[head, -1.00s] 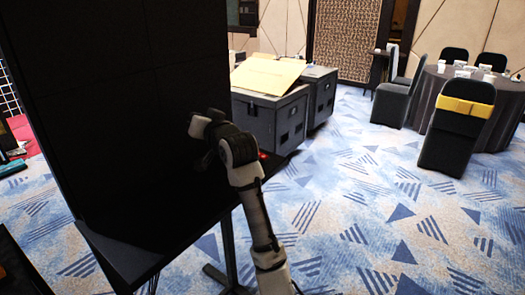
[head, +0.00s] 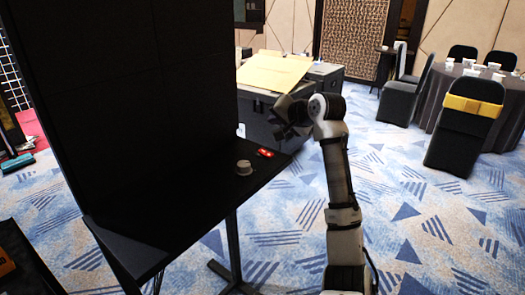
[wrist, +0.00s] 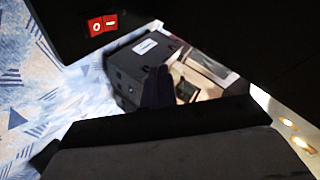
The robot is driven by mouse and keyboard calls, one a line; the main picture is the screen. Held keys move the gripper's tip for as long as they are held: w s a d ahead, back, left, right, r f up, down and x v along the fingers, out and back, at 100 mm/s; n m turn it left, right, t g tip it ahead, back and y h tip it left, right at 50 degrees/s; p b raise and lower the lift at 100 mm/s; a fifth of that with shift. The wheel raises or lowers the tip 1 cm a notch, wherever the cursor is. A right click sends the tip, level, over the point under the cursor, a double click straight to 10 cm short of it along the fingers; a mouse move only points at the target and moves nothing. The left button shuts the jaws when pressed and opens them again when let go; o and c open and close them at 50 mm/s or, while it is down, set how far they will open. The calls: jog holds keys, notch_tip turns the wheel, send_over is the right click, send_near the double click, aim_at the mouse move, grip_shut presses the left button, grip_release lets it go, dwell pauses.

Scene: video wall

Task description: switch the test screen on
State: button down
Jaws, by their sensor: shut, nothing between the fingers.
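The test screen is probably the tall black panel (head: 140,100) on the left of the head view; its face is dark. A small red switch (head: 265,153) sits near the far right edge of the black shelf (head: 190,215) below the panel. In the wrist view the red switch (wrist: 102,24) shows a white ring mark and a white bar mark. My gripper (head: 288,118) is shut and empty, beyond and right of the red switch, apart from it. Its dark fingers (wrist: 157,88) show in the middle of the wrist view.
A small grey-white knob-like piece (head: 244,168) stands on the shelf beside the switch. Dark cases (head: 325,85) with a yellowish board (head: 272,72) stand behind my gripper. A round table (head: 455,88) with chairs is far right. The patterned carpet (head: 430,210) is clear on the right.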

jog(key=b, duration=0.6)
send_over(266, 154)
jog(key=d, duration=0.1)
jog(key=f, duration=0.6)
jog(key=shift+s+d+f, duration=0.1)
jog(key=shift+s, duration=0.3)
jog(key=shift+w+a+f, duration=0.15)
jog(key=shift+a+f, duration=0.05)
jog(key=shift+f, duration=0.35)
jog(key=shift+w+a+f, duration=0.1)
jog(key=shift+a+f, duration=0.1)
jog(key=shift+f, duration=0.3)
jog(key=shift+w+a+f, duration=0.1)
jog(key=shift+f, duration=0.3)
jog(key=shift+a+f, duration=0.1)
jog(key=shift+f, duration=0.25)
dwell(0.6)
jog(key=shift+d+r+p, duration=0.2)
jog(key=shift+r+p, duration=0.55)
jog(key=shift+p, duration=0.25)
